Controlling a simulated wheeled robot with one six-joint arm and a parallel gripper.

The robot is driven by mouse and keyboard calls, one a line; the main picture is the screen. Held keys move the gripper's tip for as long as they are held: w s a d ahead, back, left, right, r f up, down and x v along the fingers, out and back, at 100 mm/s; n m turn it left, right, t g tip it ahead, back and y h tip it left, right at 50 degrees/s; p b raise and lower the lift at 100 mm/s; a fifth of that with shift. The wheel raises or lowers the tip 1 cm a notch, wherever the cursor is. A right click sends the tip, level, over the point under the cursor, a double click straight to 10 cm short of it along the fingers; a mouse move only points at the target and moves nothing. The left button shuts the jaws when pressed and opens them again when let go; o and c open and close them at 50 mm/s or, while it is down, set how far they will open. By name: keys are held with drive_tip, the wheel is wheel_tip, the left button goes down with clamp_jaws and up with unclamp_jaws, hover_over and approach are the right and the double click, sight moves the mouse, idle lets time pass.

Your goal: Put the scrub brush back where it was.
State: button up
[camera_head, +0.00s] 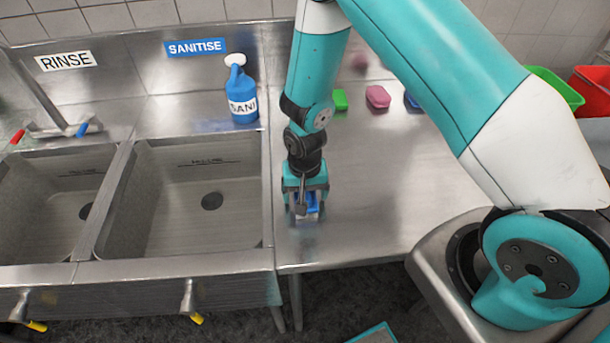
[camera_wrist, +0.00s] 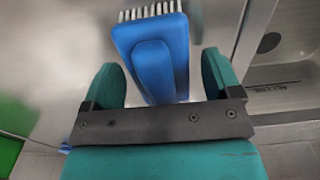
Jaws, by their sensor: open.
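The scrub brush (camera_wrist: 150,36) is blue with a row of pale bristles, which show at the top of the wrist view. Its narrower raised part (camera_wrist: 154,72) lies between the fingers of my gripper (camera_wrist: 162,66), with gaps on both sides. In the head view my gripper (camera_head: 305,208) points down at the steel counter, just right of the sinks. The blue of the brush (camera_head: 311,201) shows between the fingers there, mostly hidden by them. My gripper is open around the brush. I cannot tell exactly whether the brush rests flat on the counter.
Green (camera_head: 340,99), pink (camera_head: 378,97) and partly hidden blue (camera_head: 411,101) blocks lie at the counter's back. A blue SANI jug (camera_head: 243,92) stands behind the sanitise sink (camera_head: 190,200). Green (camera_head: 556,88) and red (camera_head: 592,92) bins stand far right. The counter (camera_head: 375,190) right of my gripper is clear.

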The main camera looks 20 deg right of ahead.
wheel_tip(320, 180, up, 11)
drive_tip(key=b, duration=0.2)
drive_tip(key=shift+f+b, duration=0.1)
drive_tip(key=shift+b, duration=0.3)
drive_tip(key=s+a+r+n+y, duration=0.25)
drive_tip(key=s+r+n, duration=0.35)
drive_tip(key=r, duration=0.6)
drive_tip(key=s+a+r+n+y+b, duration=0.1)
drive_tip(key=s+r+n, duration=0.1)
drive_tip(key=s, duration=0.4)
drive_tip(key=s+a+r+n+b, duration=0.1)
drive_tip(key=s+r+n, duration=0.1)
drive_tip(key=s, duration=0.4)
drive_tip(key=shift+s+r+n+y, duration=0.3)
drive_tip(key=shift+r+y, duration=0.05)
drive_tip(key=shift+r, duration=0.4)
